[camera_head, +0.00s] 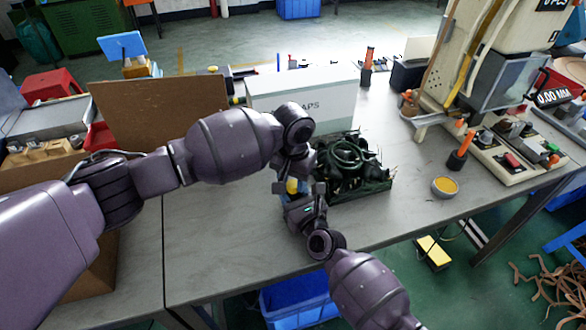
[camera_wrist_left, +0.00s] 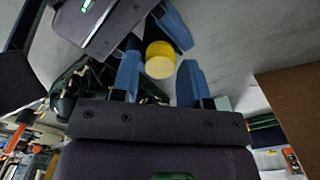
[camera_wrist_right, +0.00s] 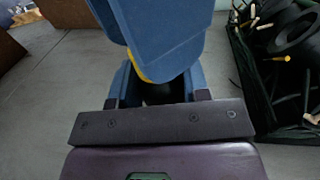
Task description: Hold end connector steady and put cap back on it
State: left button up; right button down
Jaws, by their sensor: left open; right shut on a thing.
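The yellow cap (camera_head: 292,186) is between my two grippers above the middle of the table; its round end faces the camera in the left wrist view (camera_wrist_left: 160,66). My left gripper (camera_head: 291,178) is open, with its blue fingers on either side of the cap and a gap showing. My right gripper (camera_head: 297,196) comes from below and is shut on a dark piece (camera_wrist_right: 158,94), apparently the end connector, mostly hidden between its fingers. In the right wrist view, a left finger covers most of the yellow. I cannot tell how far the cap sits over the connector.
A dark green crate (camera_head: 376,190) full of black cables stands close to the right of the grippers. A white box (camera_head: 320,96) marked "APS" is behind. A brown board (camera_head: 160,108) is at left, a test machine (camera_head: 490,80) at right. The front table is clear.

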pick_arm(q)
jog(key=shift+f, duration=0.5)
jog(key=c, duration=0.7)
jog(key=m, duration=0.5)
jog(key=shift+c, duration=0.2)
jog(key=o, duration=1.1)
notch_tip(320, 180, up, 12)
jog(key=shift+r, duration=0.1)
